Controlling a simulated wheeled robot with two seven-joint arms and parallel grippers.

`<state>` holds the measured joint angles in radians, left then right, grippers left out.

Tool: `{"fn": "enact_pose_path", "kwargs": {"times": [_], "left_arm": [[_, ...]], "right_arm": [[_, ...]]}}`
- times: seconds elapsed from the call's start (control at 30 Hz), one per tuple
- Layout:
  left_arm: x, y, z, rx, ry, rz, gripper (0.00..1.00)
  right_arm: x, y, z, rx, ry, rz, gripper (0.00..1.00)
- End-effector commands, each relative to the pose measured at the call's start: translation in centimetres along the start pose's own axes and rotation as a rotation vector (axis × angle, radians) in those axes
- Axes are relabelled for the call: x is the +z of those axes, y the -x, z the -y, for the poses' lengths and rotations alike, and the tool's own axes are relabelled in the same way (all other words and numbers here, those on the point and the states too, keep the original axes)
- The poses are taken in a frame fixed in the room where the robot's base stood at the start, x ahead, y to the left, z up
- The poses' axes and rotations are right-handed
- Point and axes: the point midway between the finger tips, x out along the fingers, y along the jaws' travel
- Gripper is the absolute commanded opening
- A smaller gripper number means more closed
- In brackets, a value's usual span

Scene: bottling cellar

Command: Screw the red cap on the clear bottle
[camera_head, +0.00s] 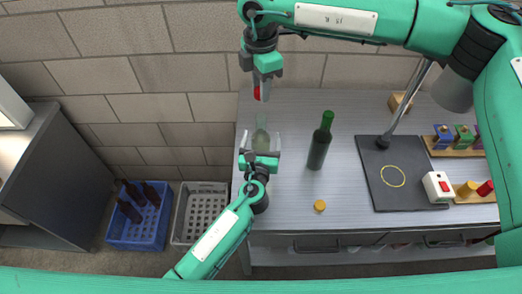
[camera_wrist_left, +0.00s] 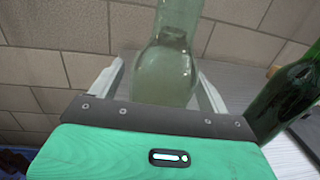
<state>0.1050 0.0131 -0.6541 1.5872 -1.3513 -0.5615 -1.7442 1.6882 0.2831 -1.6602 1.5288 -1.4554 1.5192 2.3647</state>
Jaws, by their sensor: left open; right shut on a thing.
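The clear bottle (camera_head: 261,122) stands upright near the left edge of the metal table. My left gripper (camera_head: 260,140) is open, with one finger on each side of the bottle's body. In the left wrist view the bottle (camera_wrist_left: 165,72) stands between the two spread fingers, with gaps visible beside it; its top is cut off. My right gripper (camera_head: 258,86) points down above the bottle and is shut on the red cap (camera_head: 257,94). The cap is apart from the bottle's mouth, a little above it in the picture.
A dark green bottle (camera_head: 320,145) stands just right of the clear one; a yellow cap (camera_head: 320,206) lies near the table's front edge. A dark mat (camera_head: 380,198), a white red-button box (camera_head: 437,187) and cap racks are at right. Blue (camera_head: 128,239) and grey (camera_head: 183,232) crates stand on the floor.

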Motion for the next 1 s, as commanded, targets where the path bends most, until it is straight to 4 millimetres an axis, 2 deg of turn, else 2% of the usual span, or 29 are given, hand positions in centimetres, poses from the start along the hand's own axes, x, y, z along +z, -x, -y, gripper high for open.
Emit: {"fn": "enact_pose_path", "kwargs": {"times": [0.37,0.47,0.7,0.73,0.87,1.0], "left_arm": [[0.0,-0.6,0.0,0.0,0.0,-0.001,0.79],[0.0,-0.5,0.0,0.0,0.0,-0.001,0.63],[0.0,-0.5,0.0,0.0,0.0,-0.001,0.16],[0.0,-0.5,0.0,0.0,0.0,-0.001,0.12],[-0.1,-0.5,0.0,0.0,0.0,-0.001,0.12],[-0.1,-0.5,0.0,0.0,0.0,-0.001,0.12]], "right_arm": [[0.0,0.0,0.0,0.0,0.0,0.0,0.09],[0.0,0.0,0.0,0.0,0.0,0.0,0.09],[0.0,0.0,0.0,0.0,0.0,0.0,0.09],[0.0,0.0,0.0,0.0,0.0,0.0,0.09],[0.0,-0.5,0.0,-0.001,0.0,-0.001,0.09],[0.0,-2.3,0.0,-0.002,0.0,-0.003,0.09]]}}
